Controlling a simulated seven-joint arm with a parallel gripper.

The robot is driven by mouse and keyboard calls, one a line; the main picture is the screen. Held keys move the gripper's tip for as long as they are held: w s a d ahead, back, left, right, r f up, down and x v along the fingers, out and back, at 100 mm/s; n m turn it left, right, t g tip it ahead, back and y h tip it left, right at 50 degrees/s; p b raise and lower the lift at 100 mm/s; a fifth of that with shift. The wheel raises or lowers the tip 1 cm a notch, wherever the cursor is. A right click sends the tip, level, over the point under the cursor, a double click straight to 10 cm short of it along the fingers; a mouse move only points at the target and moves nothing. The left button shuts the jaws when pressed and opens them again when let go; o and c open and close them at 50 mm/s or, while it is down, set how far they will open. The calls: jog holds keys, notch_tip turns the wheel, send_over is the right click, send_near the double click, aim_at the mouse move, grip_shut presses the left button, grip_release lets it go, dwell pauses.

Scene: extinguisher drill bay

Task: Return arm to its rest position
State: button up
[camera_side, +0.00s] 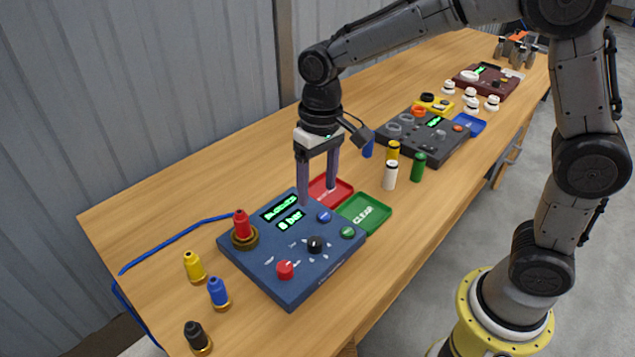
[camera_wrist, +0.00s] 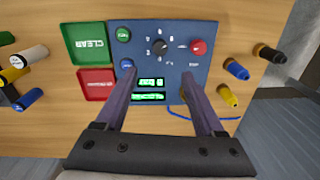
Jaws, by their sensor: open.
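My gripper (camera_side: 318,188) points down above the back edge of the blue control panel (camera_side: 262,262). Its two purple-grey fingers are spread apart with nothing between them. In the wrist view my gripper (camera_wrist: 158,78) is open over the panel's lit green displays (camera_wrist: 150,88). My arm reaches over the table from the right. A red nozzle (camera_side: 242,222) stands upright in a brass ring on the panel's left corner, apart from the fingers. In the wrist view it is largely hidden behind the right finger.
Yellow (camera_side: 194,266), blue (camera_side: 218,291) and black (camera_side: 196,336) nozzles stand left of the panel. A red tray (camera_side: 330,192) and green CLEAR tray (camera_side: 366,212) adjoin it. White (camera_side: 390,175), yellow and green (camera_side: 418,167) cylinders stand beyond. A dark panel (camera_side: 425,138) lies farther back.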

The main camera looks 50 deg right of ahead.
jog(key=s+d+r+m+t, duration=0.1)
jog(key=s+d+r+t, duration=0.45)
jog(key=r, duration=0.55)
jog(key=s+d+f+n, duration=0.1)
jog(key=s+d, duration=0.1)
jog(key=s, duration=0.5)
jog(key=s+d+f+n, duration=0.1)
jog(key=s+d+f, duration=0.1)
jog(key=s, duration=0.5)
jog(key=shift+s+d+f+h, duration=0.25)
jog(key=shift+s+f+h, duration=0.05)
